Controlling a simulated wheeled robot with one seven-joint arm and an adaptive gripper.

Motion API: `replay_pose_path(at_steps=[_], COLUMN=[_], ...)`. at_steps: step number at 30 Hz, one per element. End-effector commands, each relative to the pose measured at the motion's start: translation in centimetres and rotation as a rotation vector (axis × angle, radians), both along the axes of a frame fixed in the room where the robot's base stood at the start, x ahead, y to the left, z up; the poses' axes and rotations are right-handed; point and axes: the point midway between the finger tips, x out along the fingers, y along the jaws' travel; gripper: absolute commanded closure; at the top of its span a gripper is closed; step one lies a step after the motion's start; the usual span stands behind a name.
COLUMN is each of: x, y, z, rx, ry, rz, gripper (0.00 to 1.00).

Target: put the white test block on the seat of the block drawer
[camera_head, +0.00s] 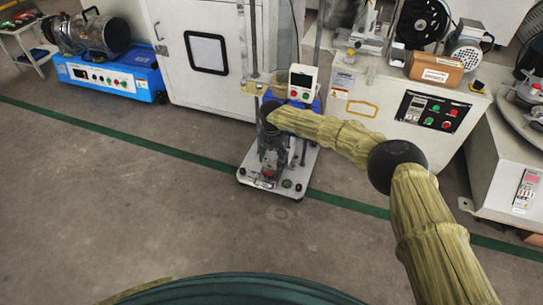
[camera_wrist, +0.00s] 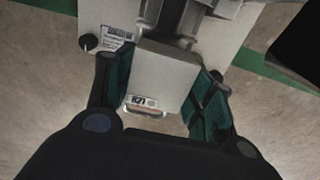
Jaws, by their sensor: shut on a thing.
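In the wrist view, a pale grey-white block (camera_wrist: 165,72) sits between the green-padded fingers of my gripper (camera_wrist: 160,92), which is shut on it. A small label and a metal bar (camera_wrist: 143,110) show at the block's lower end; I cannot tell whether they belong to the block or to something beneath it. In the head view, my gripper (camera_head: 270,160) points down over the white base plate (camera_head: 292,187) of a small test stand. The block is not clear there. I cannot make out the block drawer or its seat for certain in either view.
The stand's uprights and a small control box (camera_head: 302,83) are close to my arm. A large white cabinet (camera_head: 188,60) stands behind at left, and a machine with a control panel (camera_head: 432,112) at right. The floor in front and to the left is clear.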

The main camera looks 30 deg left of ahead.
Motion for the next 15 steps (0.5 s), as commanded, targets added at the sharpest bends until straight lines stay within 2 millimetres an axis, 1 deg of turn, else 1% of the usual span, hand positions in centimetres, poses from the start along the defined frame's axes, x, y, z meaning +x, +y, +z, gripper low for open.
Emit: replay_pose_path(at_steps=[1, 3, 15], x=[0.0, 0.0, 0.0], y=[0.0, 0.0, 0.0], z=[-0.7, -1.2, -4.1], rx=[0.000, 0.000, 0.000], ry=[0.000, 0.000, 0.000], rz=[0.000, 0.000, 0.001], gripper=[0.71, 0.71, 0.71])
